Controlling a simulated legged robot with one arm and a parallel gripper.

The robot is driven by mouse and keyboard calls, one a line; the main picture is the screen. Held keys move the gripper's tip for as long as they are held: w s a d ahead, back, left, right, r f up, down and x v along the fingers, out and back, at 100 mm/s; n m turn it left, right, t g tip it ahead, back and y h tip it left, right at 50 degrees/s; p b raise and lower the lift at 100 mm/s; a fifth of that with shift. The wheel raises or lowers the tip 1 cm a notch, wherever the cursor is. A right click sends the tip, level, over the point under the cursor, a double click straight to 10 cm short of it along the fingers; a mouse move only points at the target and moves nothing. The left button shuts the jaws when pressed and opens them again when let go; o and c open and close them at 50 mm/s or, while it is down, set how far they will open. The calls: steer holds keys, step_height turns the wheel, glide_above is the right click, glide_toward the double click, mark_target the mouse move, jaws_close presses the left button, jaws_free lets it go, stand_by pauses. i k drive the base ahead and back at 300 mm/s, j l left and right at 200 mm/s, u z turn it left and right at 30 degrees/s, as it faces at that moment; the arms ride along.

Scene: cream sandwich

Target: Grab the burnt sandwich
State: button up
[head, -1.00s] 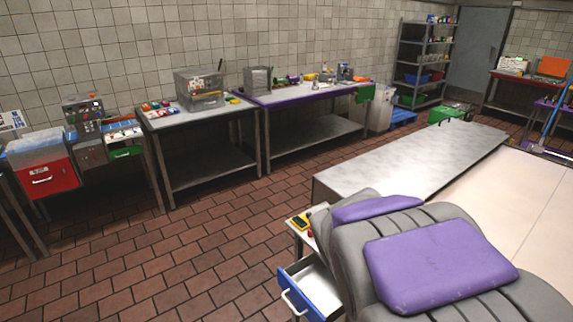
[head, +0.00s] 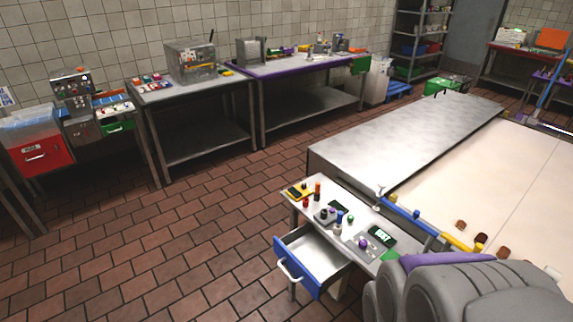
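A few small brown pieces lie along the near edge of the broad cream surface (head: 510,165) at the right. One is lighter brown (head: 460,225), and another is darker brown (head: 503,252). They are too small for me to tell whether one is the burnt sandwich. My grey and purple arm part covers the bottom right and hides what lies behind it. My gripper's fingers do not show.
A small metal table (head: 375,225) with controls and an open blue drawer (head: 300,272) stands in front of the long metal slab (head: 400,140). Workbenches (head: 190,100) line the wall. The tiled floor (head: 190,240) at left is clear.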

mark_target(481, 238)
steer(key=z, duration=1.45)
